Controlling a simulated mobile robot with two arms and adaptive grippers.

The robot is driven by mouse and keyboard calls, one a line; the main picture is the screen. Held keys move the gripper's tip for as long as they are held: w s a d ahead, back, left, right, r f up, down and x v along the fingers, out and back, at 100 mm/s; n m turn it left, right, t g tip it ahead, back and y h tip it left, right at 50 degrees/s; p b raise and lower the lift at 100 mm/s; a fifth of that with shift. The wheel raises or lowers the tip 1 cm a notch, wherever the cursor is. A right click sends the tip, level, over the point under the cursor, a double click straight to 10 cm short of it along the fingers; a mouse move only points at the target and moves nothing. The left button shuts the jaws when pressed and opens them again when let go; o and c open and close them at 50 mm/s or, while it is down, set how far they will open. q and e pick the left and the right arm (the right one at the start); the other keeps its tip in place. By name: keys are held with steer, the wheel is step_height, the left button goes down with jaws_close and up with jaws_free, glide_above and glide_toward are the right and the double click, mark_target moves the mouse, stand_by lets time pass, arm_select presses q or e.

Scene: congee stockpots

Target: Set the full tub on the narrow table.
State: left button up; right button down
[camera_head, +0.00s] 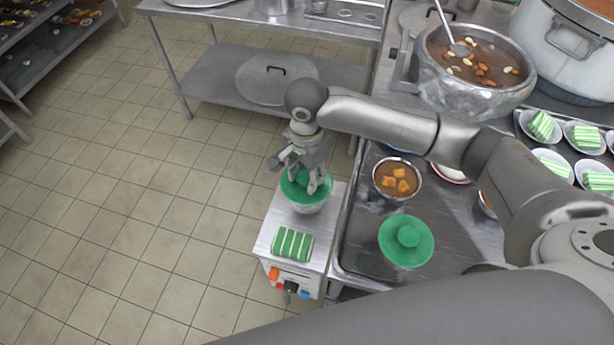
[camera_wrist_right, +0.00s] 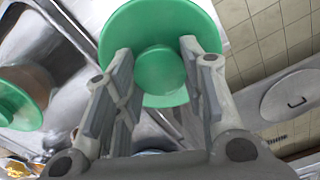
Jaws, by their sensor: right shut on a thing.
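My right gripper (camera_head: 312,186) is shut on the knob of a green lid (camera_head: 290,190). The lid covers a pale tub (camera_head: 308,208) at the narrow table (camera_head: 267,240); whether its base touches the top is hard to tell. The wrist view shows the round lid (camera_wrist_right: 125,40) with its knob between my fingers (camera_wrist_right: 160,80). The lid hides the tub's contents. An open tub of orange cubes in brown liquid (camera_head: 398,180) stands on the steel counter (camera_head: 365,235). A second green lid with a knob (camera_head: 406,240) is in front of it. My left gripper is out of view.
A green-and-white striped block (camera_head: 293,244) lies on the narrow table's front part. A large stockpot (camera_head: 470,85) with a ladle stands behind the counter. Plates of striped pieces (camera_head: 552,163) are at the right. Open tiled floor (camera_head: 130,220) lies to the left.

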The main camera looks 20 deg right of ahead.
steer(key=shift+f, duration=1)
steer(key=c, duration=0.9)
jaws_free()
steer(key=shift+s+f, duration=0.1)
steer(key=shift+f, duration=0.05)
step_height(320, 180, up, 12)
steer(key=b, duration=0.1)
steer(key=shift+r, duration=0.2)
